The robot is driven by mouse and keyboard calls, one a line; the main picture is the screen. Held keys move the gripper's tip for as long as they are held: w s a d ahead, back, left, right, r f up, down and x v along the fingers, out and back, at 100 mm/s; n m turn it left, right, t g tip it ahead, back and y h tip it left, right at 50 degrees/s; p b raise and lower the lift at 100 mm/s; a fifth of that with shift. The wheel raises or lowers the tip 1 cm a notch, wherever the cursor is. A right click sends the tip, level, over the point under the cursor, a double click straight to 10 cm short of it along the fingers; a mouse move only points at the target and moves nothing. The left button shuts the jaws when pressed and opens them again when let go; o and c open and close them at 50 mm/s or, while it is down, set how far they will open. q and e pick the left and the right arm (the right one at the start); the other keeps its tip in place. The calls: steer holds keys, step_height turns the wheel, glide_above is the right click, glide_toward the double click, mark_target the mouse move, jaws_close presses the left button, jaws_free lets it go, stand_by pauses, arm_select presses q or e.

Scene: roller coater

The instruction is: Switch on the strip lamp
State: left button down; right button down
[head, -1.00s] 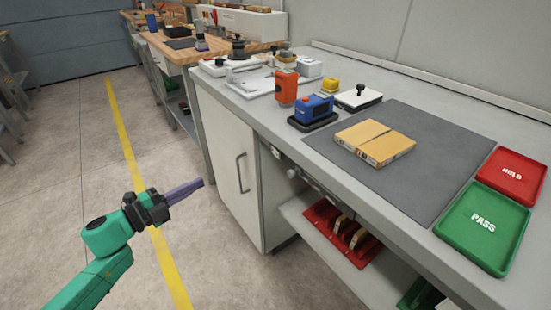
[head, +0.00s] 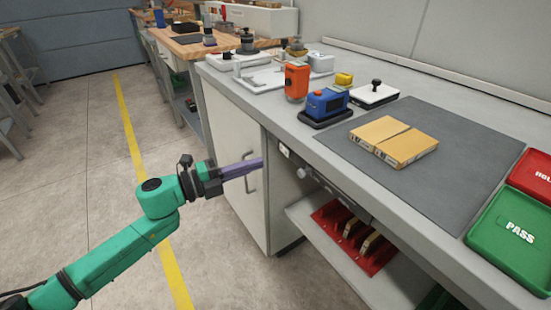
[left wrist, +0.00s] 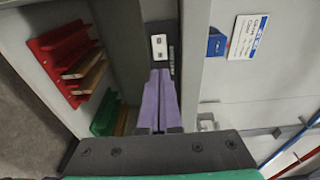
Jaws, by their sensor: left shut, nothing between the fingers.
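A small white switch plate (head: 285,151) sits under the bench's front edge, at the near end of the cabinet. In the left wrist view the white plate (left wrist: 159,47) has small dark marks and lies just beyond my fingertips. My left gripper (head: 262,163) is shut and empty, its purple fingers pointing at the plate from the left; a gap shows between them in the head view. The gripper also shows in the left wrist view (left wrist: 160,73). A grey bar (head: 335,187) with a round knob runs under the bench edge; I cannot tell whether it is the strip lamp. My right gripper is out of view.
The grey cabinet (head: 226,150) with a bar handle stands close to my left gripper. Below the bench, a shelf holds a red rack (head: 350,238). The benchtop carries a yellow box (head: 393,141), a blue device (head: 327,103) and a green PASS tray (head: 510,235). Floor on the left is open.

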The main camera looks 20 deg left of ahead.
mark_target(287, 154)
arm_select(q)
steer(key=x, duration=0.5)
steer(key=shift+w+d+r+p, duration=0.1)
steer(key=shift+w+d+p, duration=0.1)
steer(key=shift+w+p, duration=0.15)
steer(key=shift+w+d, duration=0.1)
steer(key=shift+d, duration=0.15)
steer(key=shift+w+d, duration=0.1)
steer(key=shift+d, duration=0.05)
steer(key=shift+t, duration=0.3)
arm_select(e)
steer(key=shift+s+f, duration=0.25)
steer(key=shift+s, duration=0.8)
